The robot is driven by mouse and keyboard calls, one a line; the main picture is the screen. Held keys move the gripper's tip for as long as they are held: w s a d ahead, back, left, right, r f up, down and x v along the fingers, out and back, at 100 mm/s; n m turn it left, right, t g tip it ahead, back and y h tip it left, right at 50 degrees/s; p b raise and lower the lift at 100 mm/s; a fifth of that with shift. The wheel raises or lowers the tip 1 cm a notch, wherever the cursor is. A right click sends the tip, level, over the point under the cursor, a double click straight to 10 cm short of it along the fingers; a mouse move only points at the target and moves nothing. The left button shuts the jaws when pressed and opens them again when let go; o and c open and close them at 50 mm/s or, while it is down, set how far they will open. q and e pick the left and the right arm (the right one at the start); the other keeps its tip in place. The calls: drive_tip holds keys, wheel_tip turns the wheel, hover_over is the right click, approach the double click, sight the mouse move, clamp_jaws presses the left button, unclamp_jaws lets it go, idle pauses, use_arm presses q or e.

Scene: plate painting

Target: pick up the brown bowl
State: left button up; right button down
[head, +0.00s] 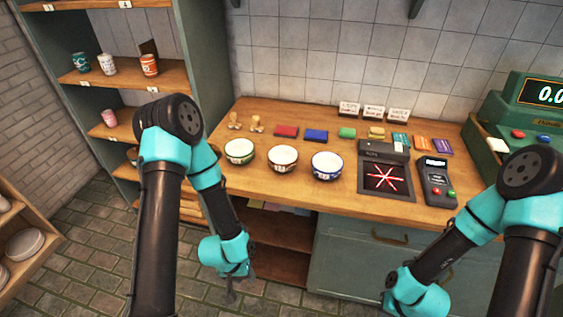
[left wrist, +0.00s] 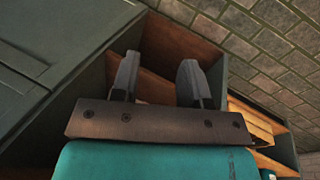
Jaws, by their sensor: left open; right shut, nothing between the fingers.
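Three bowls stand in a row on the wooden counter in the head view. The middle one, with a reddish-brown rim and outside and a pale inside, looks like the brown bowl (head: 283,159). A green bowl (head: 239,151) is to its left and a blue bowl (head: 327,165) to its right. My left gripper (head: 230,294) hangs below the counter's front edge, well below and apart from the bowls. In the left wrist view its two fingers (left wrist: 157,75) are apart with nothing between them. My right arm's wrist shows at the bottom right; its fingers are out of frame.
Right of the bowls are a dark panel with a red star (head: 386,178) and a card terminal (head: 437,182). Stamps (head: 256,124) and coloured pads (head: 316,135) lie behind the bowls. A shelf unit (head: 125,75) with cups stands left. Counter in front of the bowls is clear.

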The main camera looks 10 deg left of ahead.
use_arm(q)
drive_tip(key=w+d+r+n, duration=0.3)
drive_tip(key=w+d+r, duration=0.1)
drive_tip(key=w+r, duration=0.25)
wheel_tip(320, 180, up, 36)
drive_tip(key=n+t+y, duration=0.3)
drive_tip(key=n+y, duration=0.1)
drive_tip(key=y, duration=0.1)
hover_over(271, 161)
drive_tip(key=s, duration=0.3)
drive_tip(key=shift+s+d+f+g, duration=0.15)
drive_tip(key=shift+d+f+g, duration=0.05)
drive_tip(key=shift+d+g, duration=0.1)
drive_tip(key=x, duration=1.2)
drive_tip(key=shift+d+f, duration=0.15)
drive_tip(key=shift+f, duration=0.05)
drive_tip(key=shift+f, duration=0.1)
drive_tip(key=x, duration=0.5)
drive_tip(key=shift+d, duration=0.1)
